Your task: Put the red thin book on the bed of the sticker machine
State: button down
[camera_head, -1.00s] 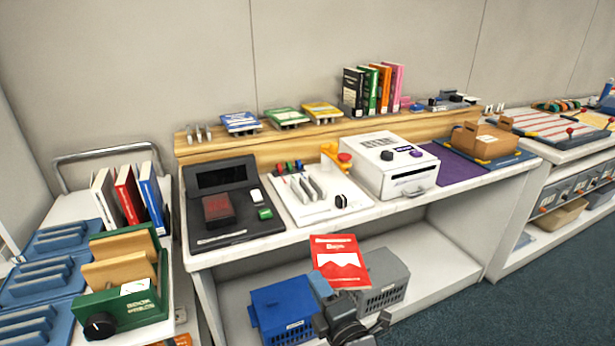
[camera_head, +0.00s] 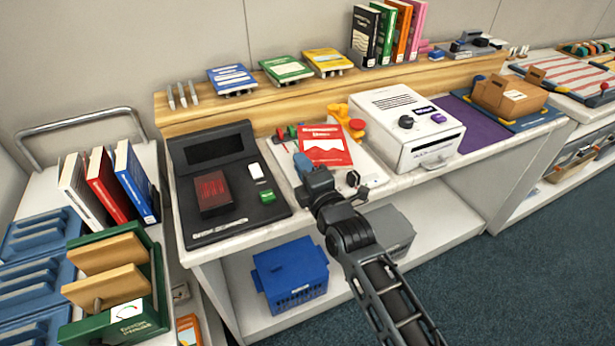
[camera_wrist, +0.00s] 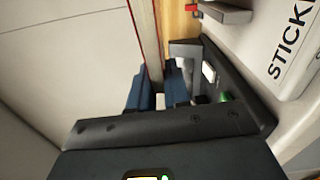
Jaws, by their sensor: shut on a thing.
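My gripper (camera_head: 304,164) is shut on the lower left part of the red thin book (camera_head: 326,146), which has a white design on its cover. The book stands tilted, cover facing the head camera, above or at a white panel with controls (camera_head: 372,181). Whether it touches the panel cannot be told. In the wrist view the book (camera_wrist: 146,40) shows edge-on between my blue fingers (camera_wrist: 158,88). A white surface in the wrist view bears the partial word "STICK" (camera_wrist: 288,48), which suggests the sticker machine. The book hides much of the panel in the head view.
A black device with a red-lit pad (camera_head: 211,193) stands left of the panel. A white box with knobs (camera_head: 408,125) stands to the right. A wooden ledge (camera_head: 190,115) with several books runs behind. A book cart (camera_head: 95,118) is at far left.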

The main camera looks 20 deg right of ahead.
jog(key=shift+f+b, duration=1.85)
jog(key=shift+f, duration=1.2)
jog(key=shift+f, duration=0.1)
jog(key=c, duration=1.1)
grip_release()
jog(key=shift+s, duration=0.1)
jog(key=shift+s+r+p, duration=0.2)
jog(key=shift+s+p, duration=0.15)
jog(key=shift+p, duration=0.15)
jog(key=s+p, duration=0.3)
jog(key=s, duration=0.8)
jog(key=shift+f, duration=0.15)
jog(key=shift+s, duration=0.1)
